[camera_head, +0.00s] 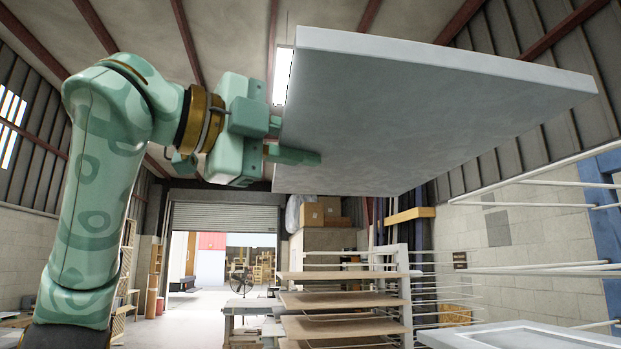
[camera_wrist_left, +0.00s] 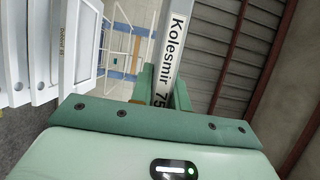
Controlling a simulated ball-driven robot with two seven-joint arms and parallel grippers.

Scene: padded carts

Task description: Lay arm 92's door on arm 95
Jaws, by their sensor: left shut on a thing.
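My left gripper (camera_head: 290,150) is shut on one edge of a flat pale grey door (camera_head: 420,110), held high in the air at upper right and seen from below. In the left wrist view the door's edge (camera_wrist_left: 180,45) stands between the green fingers and bears a label reading "Kolesmir 75", possibly cut off by the gripper. A white panelled door (camera_head: 525,335) lies low at the right, partly out of frame. Pale rack arms (camera_head: 540,207) stick out at the right, below the held door. I cannot read any arm numbers. My right gripper is not in view.
A rack with several brown boards (camera_head: 335,300) stands in the middle. A blue upright (camera_head: 608,230) is at far right. In the left wrist view, several white doors (camera_wrist_left: 45,50) show at left, one with an unreadable label. The air around the held door looks clear.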

